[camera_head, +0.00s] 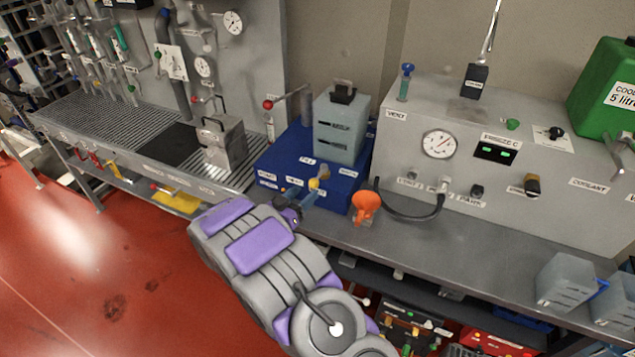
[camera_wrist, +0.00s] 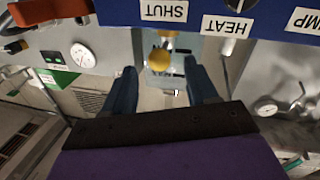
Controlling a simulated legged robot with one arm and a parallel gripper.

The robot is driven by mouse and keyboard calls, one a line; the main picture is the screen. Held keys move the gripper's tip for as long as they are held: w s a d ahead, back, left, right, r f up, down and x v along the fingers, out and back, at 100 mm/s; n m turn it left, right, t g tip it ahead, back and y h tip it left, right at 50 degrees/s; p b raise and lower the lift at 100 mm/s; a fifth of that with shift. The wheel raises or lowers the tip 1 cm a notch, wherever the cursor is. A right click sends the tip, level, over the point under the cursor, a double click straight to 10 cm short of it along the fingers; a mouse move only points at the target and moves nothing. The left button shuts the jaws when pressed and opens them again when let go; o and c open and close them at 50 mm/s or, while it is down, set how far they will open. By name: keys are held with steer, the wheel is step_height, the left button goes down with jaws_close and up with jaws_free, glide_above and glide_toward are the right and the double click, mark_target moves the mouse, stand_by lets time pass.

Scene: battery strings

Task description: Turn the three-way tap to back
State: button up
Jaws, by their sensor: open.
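The three-way tap seems to be the fitting with a yellow knob (camera_head: 314,184) on the front of a blue box (camera_head: 284,159). In the wrist view, the yellow knob (camera_wrist: 159,61) sits between my two blue fingertips. My gripper (camera_head: 304,200) is open around the knob, with a gap on both sides. In the wrist view, my gripper (camera_wrist: 161,68) shows its fingers spread. Upside-down labels SHUT and HEAT are on the blue panel by the knob. The tap's pointing direction is hard to read, and my fingers partly cover it in the head view.
A grey block (camera_head: 343,125) stands on the blue box. A grey console (camera_head: 510,150) with a gauge is further right.

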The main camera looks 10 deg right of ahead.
mark_target(318, 178)
steer(key=b+x, duration=0.1)
steer(key=x, duration=0.7)
jaws_close()
stand_by(0.5)
